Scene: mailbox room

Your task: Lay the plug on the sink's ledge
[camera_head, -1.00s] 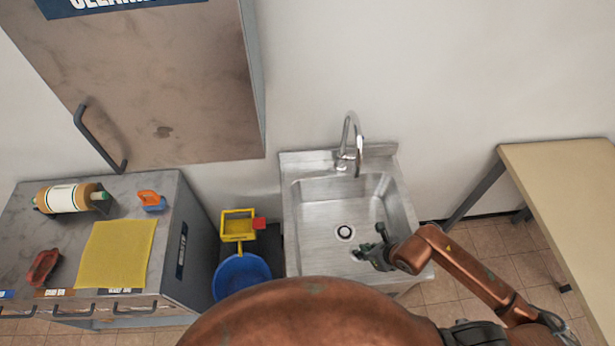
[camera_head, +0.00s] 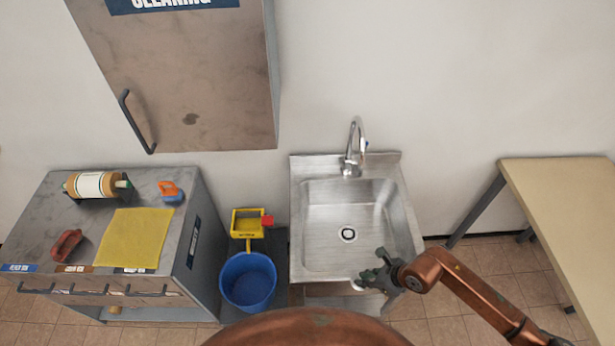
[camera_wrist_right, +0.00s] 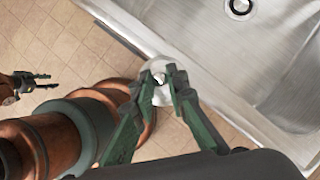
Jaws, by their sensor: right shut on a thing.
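The steel sink (camera_head: 298,245) stands against the wall with a basin, a round drain (camera_head: 348,234) and a flat rim. My right gripper (camera_head: 366,281) is at the sink's front edge, right of its middle. It is shut on the plug (camera_wrist_right: 158,72), a whitish round piece with a small knob, held between the fingertips. In the right wrist view the plug is over the floor just outside the sink's edge (camera_wrist_right: 130,28), apart from the rim. The plug is mostly hidden in the head view. My left gripper (camera_wrist_right: 40,82) shows small in the right wrist view; its opening is unclear.
A tap (camera_head: 352,150) rises at the sink's back. A blue bucket (camera_head: 248,280) and a yellow wringer (camera_head: 248,222) stand left of the sink. A counter (camera_head: 50,210) with cleaning items is farther left. A table (camera_head: 560,190) stands to the right.

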